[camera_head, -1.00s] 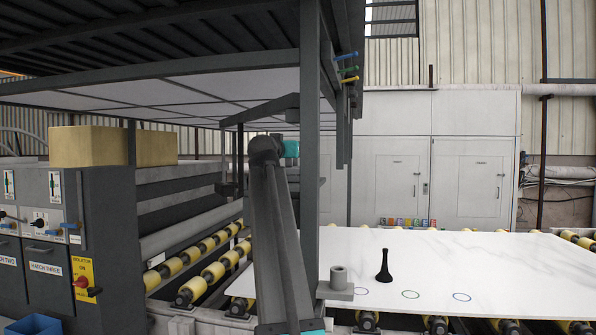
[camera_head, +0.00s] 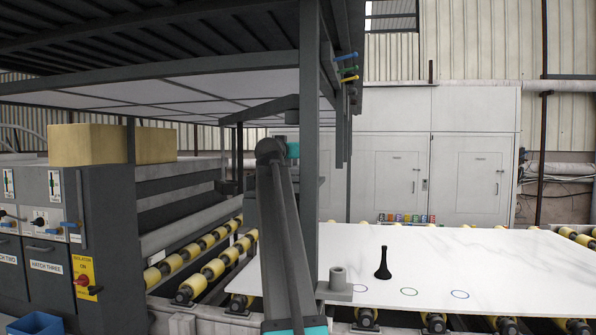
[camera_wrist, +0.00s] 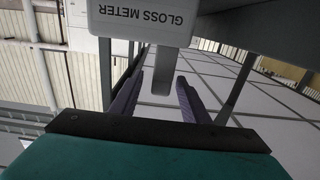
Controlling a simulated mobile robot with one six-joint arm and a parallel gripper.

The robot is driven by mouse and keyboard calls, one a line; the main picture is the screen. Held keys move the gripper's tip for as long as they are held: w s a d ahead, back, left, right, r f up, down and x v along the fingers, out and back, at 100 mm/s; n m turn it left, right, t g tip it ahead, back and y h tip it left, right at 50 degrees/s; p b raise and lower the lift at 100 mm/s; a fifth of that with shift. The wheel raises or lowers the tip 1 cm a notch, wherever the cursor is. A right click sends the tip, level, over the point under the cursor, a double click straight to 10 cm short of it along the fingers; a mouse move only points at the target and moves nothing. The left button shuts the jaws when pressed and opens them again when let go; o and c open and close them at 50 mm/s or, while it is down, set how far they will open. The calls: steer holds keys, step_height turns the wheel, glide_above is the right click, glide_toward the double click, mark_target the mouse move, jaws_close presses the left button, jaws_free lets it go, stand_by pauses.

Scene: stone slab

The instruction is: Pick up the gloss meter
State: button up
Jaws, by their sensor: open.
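The gloss meter (camera_wrist: 178,22) is a pale grey block at the top of the wrist view, with its name printed upside down. A narrower pale part extends from it toward my fingers. My gripper (camera_wrist: 159,82) is open, with its two dark purplish fingers spread below and to either side of that narrower part. I see no grip on it, and whether the fingers touch it cannot be told. In the head view the gloss meter and my fingertips cannot be made out behind my arm and the post.
A grey post (camera_head: 309,140) stands beside my arm under a dark overhead frame (camera_head: 150,40). Control cabinets (camera_head: 50,230) stand at left.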

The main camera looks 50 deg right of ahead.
steer(key=shift+p+x, duration=0.7)
steer(key=shift+x, duration=1.2)
jaws_close()
